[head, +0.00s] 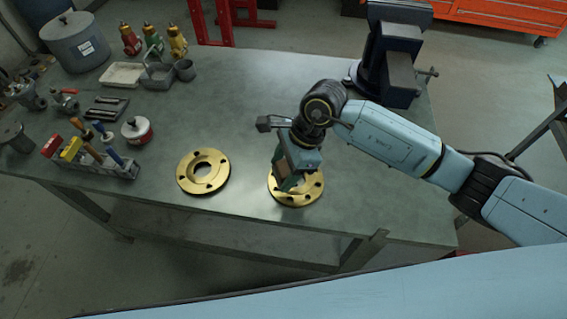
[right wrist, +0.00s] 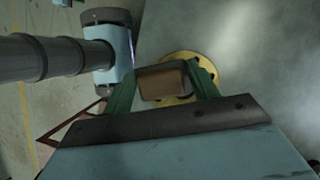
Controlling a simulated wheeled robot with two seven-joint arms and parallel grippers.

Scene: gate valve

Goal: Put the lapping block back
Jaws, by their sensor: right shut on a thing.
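My right gripper (head: 287,178) comes in from the right and points down over the right-hand brass flange (head: 311,192). Its green fingers are shut on the lapping block, a brown block that shows between them in the right wrist view (right wrist: 162,81). In that view the brass flange (right wrist: 178,100) lies behind the block. The block hangs above or at the flange; I cannot tell whether they touch. A second brass flange (head: 191,181) lies flat and uncovered to the left. My left gripper is not in view.
A grey rack (head: 115,169) with handled tools and red and yellow blocks stands at the front left. Behind it are a white tray (head: 121,75), a grey box (head: 158,78), a small can (head: 137,131) and a large pot (head: 78,45). A vise (head: 390,62) stands at the back right.

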